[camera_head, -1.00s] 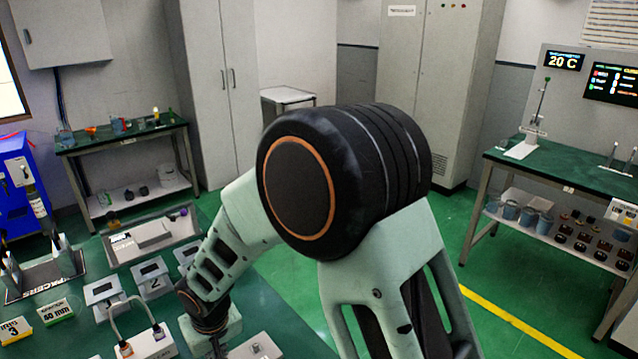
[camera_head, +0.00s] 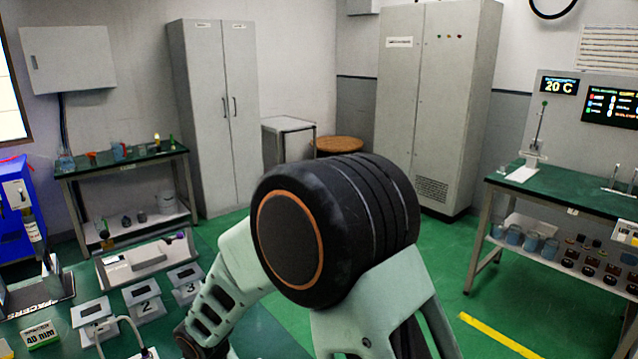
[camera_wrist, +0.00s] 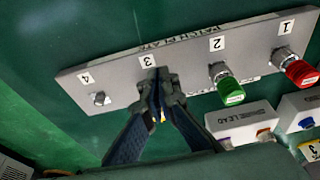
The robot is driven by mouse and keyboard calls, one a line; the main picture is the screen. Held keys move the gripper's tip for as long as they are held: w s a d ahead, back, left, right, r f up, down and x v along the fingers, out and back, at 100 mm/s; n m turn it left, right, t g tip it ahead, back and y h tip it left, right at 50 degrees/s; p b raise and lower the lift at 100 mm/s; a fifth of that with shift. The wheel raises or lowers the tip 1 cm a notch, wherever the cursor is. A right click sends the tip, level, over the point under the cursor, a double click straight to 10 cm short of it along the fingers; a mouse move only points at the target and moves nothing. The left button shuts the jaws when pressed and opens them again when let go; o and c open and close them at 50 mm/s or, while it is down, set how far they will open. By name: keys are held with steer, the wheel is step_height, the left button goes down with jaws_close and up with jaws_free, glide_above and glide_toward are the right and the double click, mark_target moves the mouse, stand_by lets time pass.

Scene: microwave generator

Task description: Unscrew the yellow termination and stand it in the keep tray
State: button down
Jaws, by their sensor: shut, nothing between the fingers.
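In the wrist view my gripper (camera_wrist: 158,85) is shut at the place marked 3 on a grey patch plate (camera_wrist: 120,92). Its fingers cover whatever is at 3. A small yellow patch (camera_wrist: 163,117) shows between the fingers, just behind the tips. I cannot tell whether it is the yellow termination. In the head view my gripper is out of sight below the arm. A pale grey tray (camera_head: 112,278) lies on the green bench at the left there. I cannot tell whether it is the keep tray.
On the plate, a green cap (camera_wrist: 230,90) is at 2, a red cap (camera_wrist: 300,72) at 1, and a bare metal connector (camera_wrist: 99,98) at 4. White labelled boxes (camera_wrist: 243,122) stand close by. Numbered stands (camera_head: 143,298) are near the tray.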

steer(key=shift+w, duration=0.25)
stand_by(0.3)
steer(key=shift+w+d+b, duration=0.15)
steer(key=shift+d+b, duration=0.05)
steer(key=shift+b, duration=0.3)
steer(key=shift+w+d+b, duration=0.25)
steer(key=shift+d+b, duration=0.05)
steer(key=shift+b, duration=0.05)
steer(key=shift+d, duration=0.1)
steer(key=shift+s+d, duration=0.25)
step_height(320, 180, up, 6)
steer(key=p, duration=0.3)
steer(key=shift+s, duration=0.1)
